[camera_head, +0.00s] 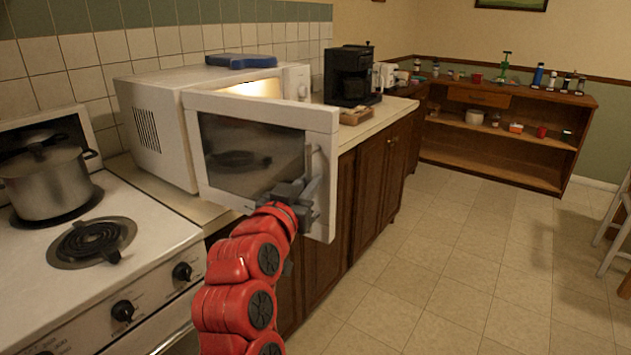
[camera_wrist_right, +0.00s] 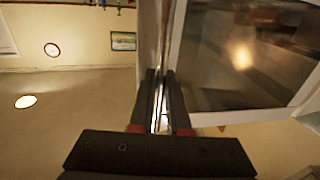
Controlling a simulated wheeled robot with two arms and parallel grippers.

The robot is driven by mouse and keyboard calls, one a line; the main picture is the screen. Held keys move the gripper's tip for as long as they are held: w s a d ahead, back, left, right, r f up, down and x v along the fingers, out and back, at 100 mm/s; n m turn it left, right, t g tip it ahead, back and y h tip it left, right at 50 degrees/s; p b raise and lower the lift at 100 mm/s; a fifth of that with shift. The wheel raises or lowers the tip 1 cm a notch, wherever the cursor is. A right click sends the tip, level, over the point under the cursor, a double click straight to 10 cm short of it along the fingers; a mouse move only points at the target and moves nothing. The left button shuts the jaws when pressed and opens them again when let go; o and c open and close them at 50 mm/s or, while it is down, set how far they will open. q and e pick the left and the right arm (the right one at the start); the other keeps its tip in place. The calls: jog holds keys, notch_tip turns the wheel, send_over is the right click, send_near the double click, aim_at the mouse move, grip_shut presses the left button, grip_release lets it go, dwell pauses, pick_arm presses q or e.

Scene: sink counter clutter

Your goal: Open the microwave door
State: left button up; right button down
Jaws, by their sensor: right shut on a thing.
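The white microwave (camera_head: 160,125) stands on the counter, with a warm light showing inside. Its door (camera_head: 255,155) is open, swung out past the counter's front edge toward me. The door's handle (camera_head: 312,175) is at the door's right side. My right gripper (camera_head: 303,188) is at the handle and shut on it. In the right wrist view my gripper's fingers (camera_wrist_right: 162,105) close around the handle beside the door's dark window (camera_wrist_right: 240,55). My left gripper is not in view.
A stove (camera_head: 150,225) with a steel pot (camera_head: 45,185) is at the left. A blue thing (camera_head: 240,61) lies on the microwave. A black coffee maker (camera_head: 352,78) stands farther along the counter. The tiled floor (camera_head: 450,265) at the right is clear.

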jog(key=shift+s+a, duration=0.3)
jog(key=shift+s, duration=0.2)
jog(key=shift+s+a, duration=0.25)
jog(key=shift+s, duration=0.2)
jog(key=c, duration=0.9)
grip_release()
jog(key=p+v, duration=0.2)
jog(key=v, duration=1.5)
jog(key=shift+s, duration=0.2)
jog(key=shift+a, duration=0.1)
